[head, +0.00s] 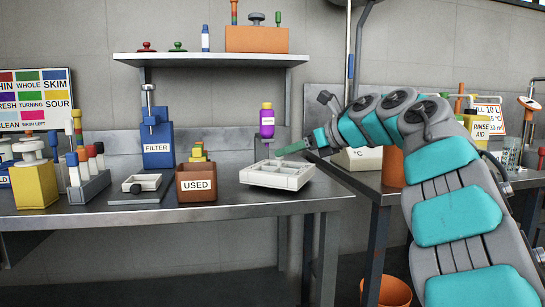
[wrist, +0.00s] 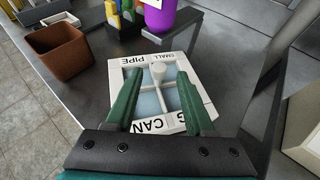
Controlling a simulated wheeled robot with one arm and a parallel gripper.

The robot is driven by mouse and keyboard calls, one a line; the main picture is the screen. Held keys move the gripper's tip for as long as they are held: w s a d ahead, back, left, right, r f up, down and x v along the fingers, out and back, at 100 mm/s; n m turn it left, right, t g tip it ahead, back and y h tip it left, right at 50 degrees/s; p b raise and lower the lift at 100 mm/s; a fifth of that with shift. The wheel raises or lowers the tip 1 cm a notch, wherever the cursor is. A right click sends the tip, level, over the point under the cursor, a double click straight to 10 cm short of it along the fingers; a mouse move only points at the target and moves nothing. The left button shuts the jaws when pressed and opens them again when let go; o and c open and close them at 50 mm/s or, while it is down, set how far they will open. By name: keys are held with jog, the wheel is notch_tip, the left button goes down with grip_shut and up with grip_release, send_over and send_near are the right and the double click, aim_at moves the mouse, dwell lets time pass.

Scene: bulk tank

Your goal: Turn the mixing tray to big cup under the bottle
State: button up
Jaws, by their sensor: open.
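The mixing tray (head: 276,177) is a square white tray on the metal table, divided by a cross with a pale knob in the middle. In the wrist view the tray (wrist: 121,77) shows blue-grey compartments and rim labels SMALL and PIPE on the far side; a near label reading CAN is partly hidden by my fingers. The purple bottle (head: 267,123) hangs above the tray's back side; it also shows at the top of the wrist view (wrist: 172,16). My gripper (wrist: 158,74) is open over the tray, its green fingers either side of the knob, apparently not touching it.
A brown USED box (head: 196,184) stands left of the tray, with a small white dish (head: 142,184) and blue FILTER stand (head: 157,143) farther left. A shelf (head: 210,59) runs above. The table's front edge is close to the tray.

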jog(key=p+x, duration=0.1)
jog(key=x, duration=0.6)
jog(key=shift+w+a, duration=0.1)
jog(key=shift+a, duration=0.05)
grip_shut()
dwell(1.2)
